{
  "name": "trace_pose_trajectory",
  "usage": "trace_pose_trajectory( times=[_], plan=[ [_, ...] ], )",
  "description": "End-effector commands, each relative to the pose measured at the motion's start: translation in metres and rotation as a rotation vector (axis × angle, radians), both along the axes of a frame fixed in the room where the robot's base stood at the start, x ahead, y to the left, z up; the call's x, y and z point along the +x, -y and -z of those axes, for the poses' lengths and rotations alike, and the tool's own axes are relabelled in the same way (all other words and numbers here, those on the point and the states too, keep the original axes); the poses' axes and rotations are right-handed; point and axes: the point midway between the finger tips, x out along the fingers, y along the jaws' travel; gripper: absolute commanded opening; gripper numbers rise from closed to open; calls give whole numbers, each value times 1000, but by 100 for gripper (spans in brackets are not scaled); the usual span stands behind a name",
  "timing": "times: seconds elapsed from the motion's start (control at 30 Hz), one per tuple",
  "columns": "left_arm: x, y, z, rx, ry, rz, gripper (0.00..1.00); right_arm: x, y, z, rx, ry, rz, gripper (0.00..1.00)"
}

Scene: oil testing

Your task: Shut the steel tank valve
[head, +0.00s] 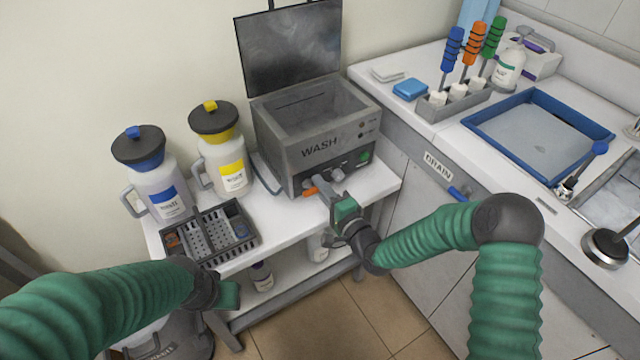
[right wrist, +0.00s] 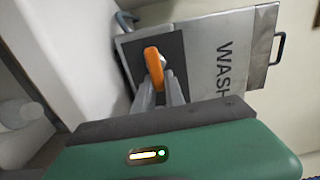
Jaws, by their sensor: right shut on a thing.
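The steel wash tank (head: 320,147) stands on the white bench with its lid raised. It also shows in the right wrist view (right wrist: 195,65). Its valve has an orange handle (head: 310,191), low on the front face; the handle shows larger in the right wrist view (right wrist: 154,66). My right gripper (head: 325,190) is at the front of the tank, its fingers shut on the orange handle. The fingers hide part of the valve. My left gripper (head: 228,294) is low at the left, in front of the bench; its fingers are not clearly seen.
The right counter holds a blue-rimmed tray (head: 480,118) and a drain valve with a blue handle (head: 457,194).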

Motion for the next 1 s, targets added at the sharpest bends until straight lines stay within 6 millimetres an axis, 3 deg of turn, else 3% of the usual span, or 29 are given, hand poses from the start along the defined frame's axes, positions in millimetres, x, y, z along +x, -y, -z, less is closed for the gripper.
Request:
trace_pose_trajectory(
  times=[0.57, 0.6, 0.73, 1.0],
  plan=[
    [0, 0, -1, 0, 0, 0, 36, 0, 3, 6, 21, -25, 5, 0],
    [0, 0, -1, 0, 0, 0, 36, 0, 3, 6, 21, -25, 5, 20],
    [0, 0, -1, 0, 0, 0, 36, 0, 2, 5, 22, -22, 4, 36],
    [0, 0, -1, 0, 0, 0, 36, -1, 1, 2, 23, -18, 2, 36]
  ],
)
